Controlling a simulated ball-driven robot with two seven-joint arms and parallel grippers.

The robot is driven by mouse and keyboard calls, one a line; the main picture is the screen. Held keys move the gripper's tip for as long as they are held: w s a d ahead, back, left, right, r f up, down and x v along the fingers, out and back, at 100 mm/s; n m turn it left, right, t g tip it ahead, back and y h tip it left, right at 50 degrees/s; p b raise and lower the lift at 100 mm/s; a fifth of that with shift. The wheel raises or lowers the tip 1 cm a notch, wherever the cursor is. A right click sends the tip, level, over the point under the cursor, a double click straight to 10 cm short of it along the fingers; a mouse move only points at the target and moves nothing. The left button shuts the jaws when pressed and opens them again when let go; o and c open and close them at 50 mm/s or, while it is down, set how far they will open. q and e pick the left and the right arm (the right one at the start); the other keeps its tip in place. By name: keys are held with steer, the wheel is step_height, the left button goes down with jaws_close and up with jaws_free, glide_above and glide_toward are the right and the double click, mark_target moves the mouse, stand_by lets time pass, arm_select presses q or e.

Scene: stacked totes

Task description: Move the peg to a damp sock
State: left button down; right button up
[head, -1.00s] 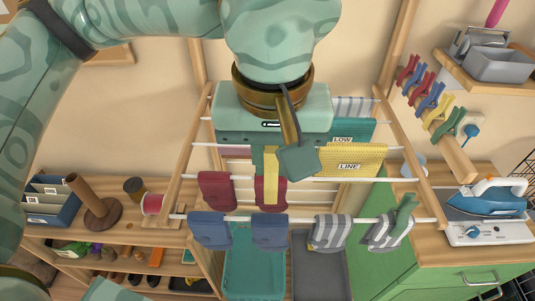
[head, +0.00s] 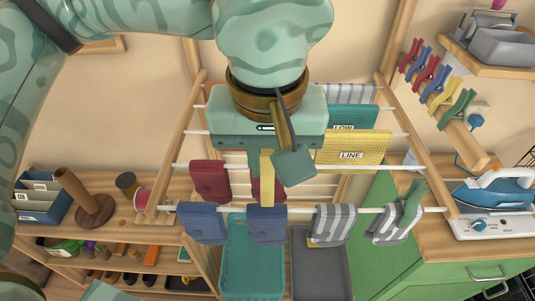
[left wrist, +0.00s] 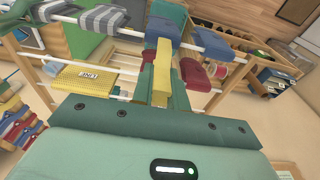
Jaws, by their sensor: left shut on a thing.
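My left gripper (head: 261,172) is shut on a yellow peg (head: 267,185), which points toward the front rod of the drying rack. The peg's tip is close to the right blue sock (head: 267,224); I cannot tell whether they touch. In the left wrist view the yellow peg (left wrist: 163,70) overlaps the lower edge of a blue sock (left wrist: 166,32). Another blue sock (head: 202,224) and two striped socks (head: 333,224) hang on this rod. A green peg (head: 414,194) is on the right striped sock (head: 392,227). A red sock (head: 209,181) hangs behind; another is partly hidden by my gripper. Dampness cannot be told.
A yellow cloth marked LINE (head: 354,149) and a teal cloth (head: 353,117) hang farther back. Several pegs sit on a wooden rail (head: 466,146) at right. An iron (head: 490,190) stands on the right counter. Teal (head: 252,258) and grey (head: 320,262) totes are below the rack.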

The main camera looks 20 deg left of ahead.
arm_select(q)
steer(key=shift+a+f+b, duration=0.1)
steer(key=shift+f+b, duration=0.8)
steer(key=shift+f, duration=0.3)
steer(key=shift+f+b, duration=0.65)
steer(key=shift+f, duration=0.05)
steer(key=shift+f+b, duration=1.1)
steer(key=shift+f, duration=0.15)
steer(key=c, duration=1.3)
jaws_free()
